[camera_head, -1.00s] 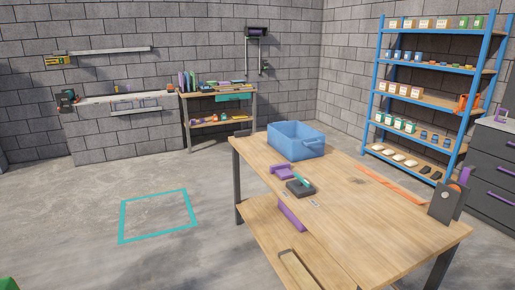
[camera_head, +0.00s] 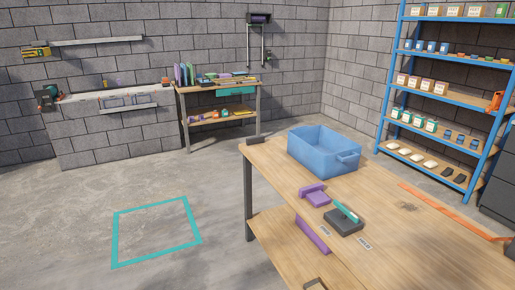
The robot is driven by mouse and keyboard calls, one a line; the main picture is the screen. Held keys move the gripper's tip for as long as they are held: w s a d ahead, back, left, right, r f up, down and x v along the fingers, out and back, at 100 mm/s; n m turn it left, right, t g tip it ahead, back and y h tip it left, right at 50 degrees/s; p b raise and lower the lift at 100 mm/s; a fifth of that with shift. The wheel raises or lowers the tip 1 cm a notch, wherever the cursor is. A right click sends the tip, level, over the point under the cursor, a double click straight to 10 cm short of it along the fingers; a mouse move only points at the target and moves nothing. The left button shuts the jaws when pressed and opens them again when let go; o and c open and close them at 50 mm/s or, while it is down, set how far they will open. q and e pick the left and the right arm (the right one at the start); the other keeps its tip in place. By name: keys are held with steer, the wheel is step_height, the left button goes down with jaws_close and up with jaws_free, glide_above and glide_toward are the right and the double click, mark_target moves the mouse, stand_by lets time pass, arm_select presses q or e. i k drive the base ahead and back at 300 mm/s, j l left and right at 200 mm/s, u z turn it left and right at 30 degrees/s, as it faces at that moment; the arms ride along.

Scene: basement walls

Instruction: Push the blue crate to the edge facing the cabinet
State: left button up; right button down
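The blue crate (camera_head: 325,151) sits upright on the far end of the wooden workbench (camera_head: 345,210). It looks empty from here, with a handle on its short right side. A dark grey cabinet (camera_head: 497,192) with drawers shows only partly at the right edge, beyond the bench. Neither of my grippers is in view.
A purple tool (camera_head: 313,195) and a dark block with a teal handle (camera_head: 344,220) lie on the bench in front of the crate. A blue shelf rack (camera_head: 384,95) stands behind at right. A teal square (camera_head: 157,230) marks clear floor at left.

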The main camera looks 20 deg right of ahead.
mark_target(326, 152)
steer(key=i, duration=1.4)
steer(key=i+j+z, duration=0.1)
steer(key=i+z, duration=0.3)
steer(key=i+j+z, duration=0.25)
steer(key=i+z, duration=0.15)
steer(key=i+j+z, duration=0.8)
